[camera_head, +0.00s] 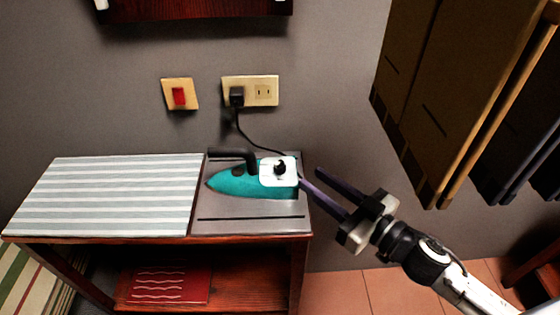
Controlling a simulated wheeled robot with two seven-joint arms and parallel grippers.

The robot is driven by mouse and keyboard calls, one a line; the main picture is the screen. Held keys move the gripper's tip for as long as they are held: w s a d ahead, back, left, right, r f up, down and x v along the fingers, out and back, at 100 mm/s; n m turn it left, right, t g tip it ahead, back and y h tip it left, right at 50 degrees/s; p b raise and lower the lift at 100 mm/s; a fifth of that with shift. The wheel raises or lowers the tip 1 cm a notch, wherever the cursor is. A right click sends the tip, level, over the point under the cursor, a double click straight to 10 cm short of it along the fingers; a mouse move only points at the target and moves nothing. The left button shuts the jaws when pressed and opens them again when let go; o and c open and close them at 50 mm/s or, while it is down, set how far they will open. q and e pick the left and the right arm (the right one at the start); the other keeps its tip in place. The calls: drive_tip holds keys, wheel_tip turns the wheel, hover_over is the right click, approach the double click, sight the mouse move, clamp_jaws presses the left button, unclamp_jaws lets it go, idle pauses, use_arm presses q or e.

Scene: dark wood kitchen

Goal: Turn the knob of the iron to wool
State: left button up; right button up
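A teal iron (237,182) lies on the grey right part of a wooden stand's top, its pointed end to the left. It has a black handle at the back and a white panel with a small black knob (280,168) near its right end. The knob's setting and any labels are too small to read. My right gripper (309,177) reaches in from the lower right. Its two long fingers are spread apart, with nothing seen between them. The lower fingertip is close to the iron's right end; I cannot tell whether they touch. My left gripper is not in view.
A striped pad (115,195) covers the left of the stand. The iron's black cord runs up to a wall outlet (264,91). A red switch (179,96) is beside it. Brown hanging panels (450,90) are at upper right. A red book (170,285) lies on the lower shelf.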

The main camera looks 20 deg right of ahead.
sight(282, 164)
drive_tip(key=shift+n+y, duration=0.4)
drive_tip(key=shift+y, duration=0.2)
drive_tip(key=x, duration=0.3)
drive_tip(key=p+x, duration=0.1)
drive_tip(key=x, duration=0.3)
drive_tip(key=a+x, duration=0.1)
drive_tip(key=x, duration=0.2)
drive_tip(key=shift+s+a, duration=0.1)
